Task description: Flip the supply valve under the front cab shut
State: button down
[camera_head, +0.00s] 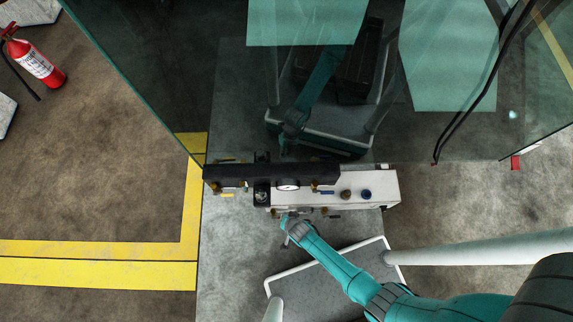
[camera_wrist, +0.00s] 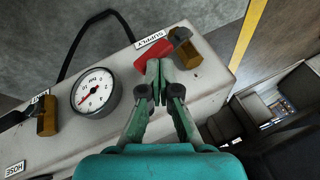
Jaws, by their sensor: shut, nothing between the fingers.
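In the wrist view, the red lever (camera_wrist: 152,53) of the supply valve sits beside a white SUPPLY label (camera_wrist: 149,39) on a pale panel (camera_wrist: 70,140). Its brass body (camera_wrist: 187,56) is at the right end of the lever. My gripper (camera_wrist: 159,66) is shut and empty, its fingertips at the near side of the red lever and partly covering it. I cannot tell whether they touch it. In the head view my gripper (camera_head: 287,218) is at the near side of the pale panel (camera_head: 383,188), and the supply valve is too small to pick out.
A round gauge (camera_wrist: 97,92) stands left of my fingers. Further left is another brass valve (camera_wrist: 47,116) with a dark handle. A black bar (camera_head: 225,173) runs along the panel's far side, with glass walls beyond.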

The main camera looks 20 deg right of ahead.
jog(key=shift+s+d+f, duration=0.15)
jog(key=shift+d+f, duration=0.3)
jog(key=shift+f, duration=0.15)
jog(key=shift+s+d+f, duration=0.15)
jog(key=shift+d+f, duration=0.3)
jog(key=shift+f, duration=0.1)
jog(key=shift+s+f, duration=0.1)
jog(key=shift+f, duration=0.1)
jog(key=shift+r, duration=0.15)
